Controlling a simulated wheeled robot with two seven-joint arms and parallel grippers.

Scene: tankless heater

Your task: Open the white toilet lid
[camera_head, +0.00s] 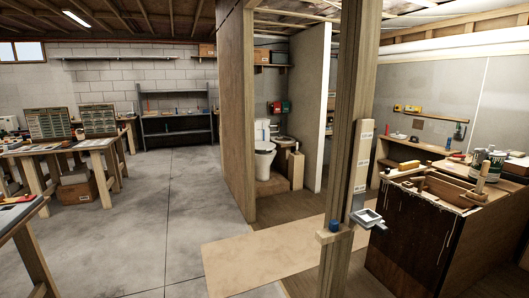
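The white toilet (264,158) stands small and far off, inside a narrow stall near the middle of the view. Its tank (262,130) is at the back against the stall's rear wall. The lid (265,146) appears to lie flat over the bowl, but it is too small to be sure. Neither of my grippers is in view.
A wooden partition (236,105) borders the stall on the left, and a pale panel (310,105) on the right. A wooden post (347,120) stands nearer. A cluttered workbench (425,235) is at right, tables (95,150) at left. The concrete floor (155,225) is open.

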